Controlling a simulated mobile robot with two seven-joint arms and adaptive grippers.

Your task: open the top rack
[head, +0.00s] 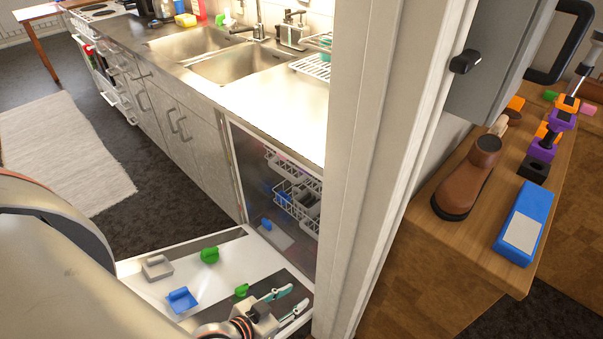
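The dishwasher stands open under the counter, its door (138,282) folded down flat. Inside, the top rack (280,164) is a white wire basket high in the cavity, and it looks pushed in. A second white rack (284,190) with blue and grey items sits below it. The white doorway post hides the right side of the cavity. My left gripper (299,295) is low over the right part of the lowered door, its two teal-tipped fingers apart with nothing visible between them. It is below the top rack and clear of it. My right gripper is not in view.
A grey piece (157,267), a blue piece (181,300) and green pieces (210,255) lie on the door. The tall white post (362,150) stands right of the dishwasher. A wooden bench (445,245) holds a brown boot (468,178). Floor is clear left of the door.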

